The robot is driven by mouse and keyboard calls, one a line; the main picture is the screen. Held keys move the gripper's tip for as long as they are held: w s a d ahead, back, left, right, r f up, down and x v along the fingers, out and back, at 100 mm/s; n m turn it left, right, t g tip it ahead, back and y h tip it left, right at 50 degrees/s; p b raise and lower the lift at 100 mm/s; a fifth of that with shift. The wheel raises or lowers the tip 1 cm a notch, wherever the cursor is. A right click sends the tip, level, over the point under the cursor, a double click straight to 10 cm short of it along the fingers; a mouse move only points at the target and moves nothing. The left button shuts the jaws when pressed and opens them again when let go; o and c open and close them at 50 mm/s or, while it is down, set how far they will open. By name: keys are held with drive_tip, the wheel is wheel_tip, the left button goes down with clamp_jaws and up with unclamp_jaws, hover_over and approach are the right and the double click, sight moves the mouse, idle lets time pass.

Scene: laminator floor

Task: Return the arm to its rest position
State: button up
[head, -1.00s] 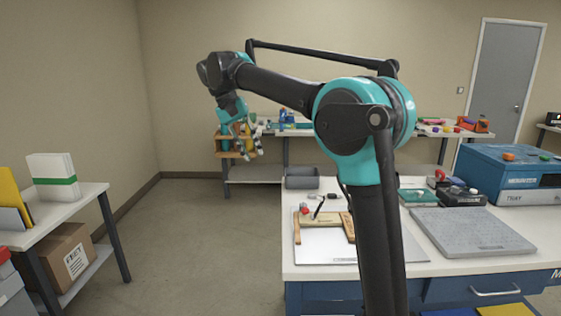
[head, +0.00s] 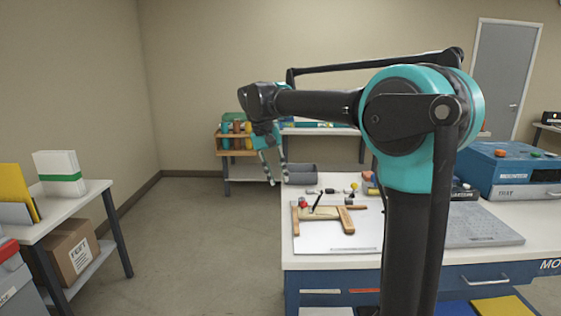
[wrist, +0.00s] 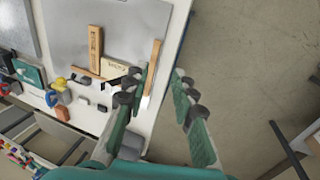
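My gripper (head: 275,170) hangs in the air at the end of my teal and black arm, left of the blue workbench's far left corner in the head view. In the wrist view my gripper (wrist: 155,88) shows its two fingers apart with nothing between them. Below it are the edge of the white benchtop and the bare floor. My arm's elbow stands high at the right of the head view and hides part of the bench.
The workbench (head: 340,262) holds a pale board (head: 312,240) with wooden pieces, a grey bin (head: 301,173), a grey slab (head: 485,228) and a blue machine (head: 510,168). A side table (head: 75,212) stands left. The floor (head: 190,260) between is clear.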

drive_tip(key=s+d+f+t+y, duration=0.1)
drive_tip(key=s+d+f, duration=0.2)
drive_tip(key=d+f, duration=0.35)
drive_tip(key=s+d+f+y, duration=0.1)
drive_tip(key=s+d+f, duration=0.3)
drive_tip(key=d+f, duration=0.25)
drive_tip(key=s+d+f+t, duration=0.1)
drive_tip(key=s+d+f, duration=0.2)
drive_tip(key=s+f, duration=0.4)
drive_tip(key=s+d+f+t+y, duration=0.1)
drive_tip(key=s+d+f, duration=0.3)
drive_tip(key=s+f, duration=0.3)
drive_tip(key=shift+s+f+t, duration=0.3)
drive_tip(key=shift+f+t, duration=0.1)
drive_tip(key=shift+f, duration=0.2)
